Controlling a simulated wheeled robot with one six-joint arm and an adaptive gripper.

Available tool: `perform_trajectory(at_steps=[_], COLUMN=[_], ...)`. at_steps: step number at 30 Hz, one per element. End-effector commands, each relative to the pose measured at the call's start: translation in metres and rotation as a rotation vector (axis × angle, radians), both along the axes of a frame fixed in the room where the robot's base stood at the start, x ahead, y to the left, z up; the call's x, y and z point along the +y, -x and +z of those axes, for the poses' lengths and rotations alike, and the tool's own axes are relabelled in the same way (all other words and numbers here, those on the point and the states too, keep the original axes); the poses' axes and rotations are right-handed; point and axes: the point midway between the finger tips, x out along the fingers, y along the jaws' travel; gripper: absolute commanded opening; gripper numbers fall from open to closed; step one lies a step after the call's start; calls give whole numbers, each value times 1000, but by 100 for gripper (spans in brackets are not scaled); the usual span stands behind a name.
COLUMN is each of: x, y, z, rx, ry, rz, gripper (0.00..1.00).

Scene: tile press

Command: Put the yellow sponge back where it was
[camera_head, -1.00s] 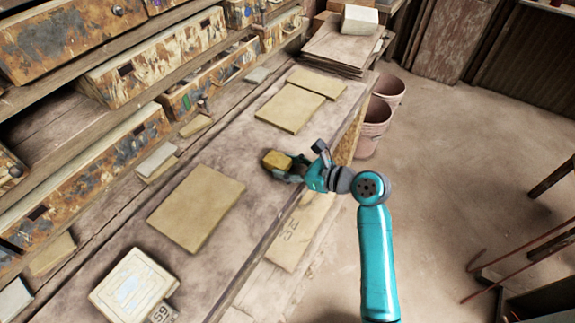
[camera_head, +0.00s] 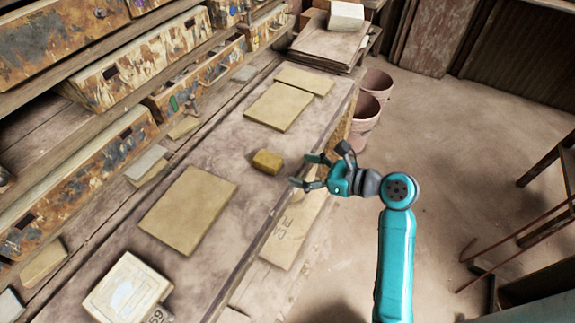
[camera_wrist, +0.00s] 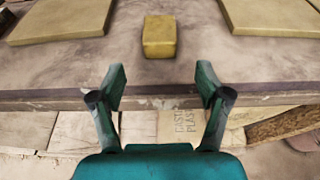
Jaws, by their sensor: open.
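The yellow sponge (camera_head: 267,162) is a small block lying on the workbench (camera_head: 225,160), between two flat tan boards. In the wrist view the sponge (camera_wrist: 160,37) lies beyond the fingertips, near the top middle. My gripper (camera_head: 305,171) is open and empty at the bench's front edge, to the right of the sponge and apart from it. In the wrist view my gripper (camera_wrist: 161,85) has its fingers spread wide with nothing between them.
One tan board (camera_head: 188,210) lies nearer and another (camera_head: 280,107) farther along the bench. Worn drawers (camera_head: 135,65) line the left. Pink buckets (camera_head: 366,112) stand on the floor beyond the bench.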

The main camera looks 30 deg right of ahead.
Motion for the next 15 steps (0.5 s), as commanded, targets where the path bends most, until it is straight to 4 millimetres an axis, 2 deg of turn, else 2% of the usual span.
perform_trajectory(at_steps=[6,15], x=[-18,-23], y=[23,33], z=[9,12], rx=[-1,1], ry=[-1,-1], rz=[-2,1], gripper=[76,76])
